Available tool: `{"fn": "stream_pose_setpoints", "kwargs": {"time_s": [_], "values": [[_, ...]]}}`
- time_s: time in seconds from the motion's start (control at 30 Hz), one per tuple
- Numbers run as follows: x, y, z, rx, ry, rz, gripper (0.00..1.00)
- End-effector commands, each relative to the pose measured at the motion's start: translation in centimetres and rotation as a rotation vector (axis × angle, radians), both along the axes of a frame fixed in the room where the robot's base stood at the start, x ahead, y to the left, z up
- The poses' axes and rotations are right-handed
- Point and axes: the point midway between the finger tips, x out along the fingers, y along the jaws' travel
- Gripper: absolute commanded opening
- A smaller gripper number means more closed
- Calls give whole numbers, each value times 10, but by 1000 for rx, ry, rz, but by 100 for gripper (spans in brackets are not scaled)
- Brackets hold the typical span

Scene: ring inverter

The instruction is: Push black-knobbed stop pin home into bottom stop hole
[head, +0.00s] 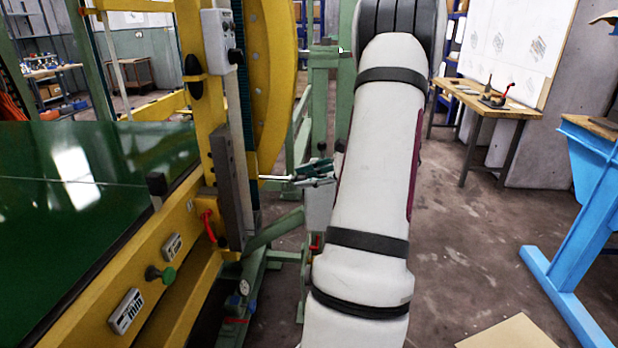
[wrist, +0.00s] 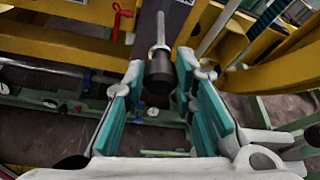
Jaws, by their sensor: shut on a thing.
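The stop pin has a thin silver shaft (head: 276,178) and a black knob (wrist: 159,73). My gripper (head: 312,172), with teal finger pads, is shut on the black knob; it also shows in the wrist view (wrist: 161,66). The pin lies roughly level in the head view and points left toward the yellow ring frame (head: 195,120). In the wrist view the shaft (wrist: 159,32) runs away from my fingers toward a dark grey plate (wrist: 150,12). The bottom stop hole is not clearly visible, and I cannot tell whether the pin tip is in it.
A red handle (head: 208,225) sits on the frame beside the grey plate. A green knob (head: 160,274) sticks out from the lower yellow beam. A green table surface (head: 70,190) lies left.

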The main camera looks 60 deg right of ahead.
Motion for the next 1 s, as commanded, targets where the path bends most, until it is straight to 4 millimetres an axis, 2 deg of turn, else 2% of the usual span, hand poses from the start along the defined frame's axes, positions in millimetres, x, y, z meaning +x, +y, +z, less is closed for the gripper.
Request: {"fn": "stream_pose_setpoints", "kwargs": {"time_s": [0.6,1.0], "values": [[46,19,0,0,-1,2,0],[51,21,0,0,-1,0,0]]}}
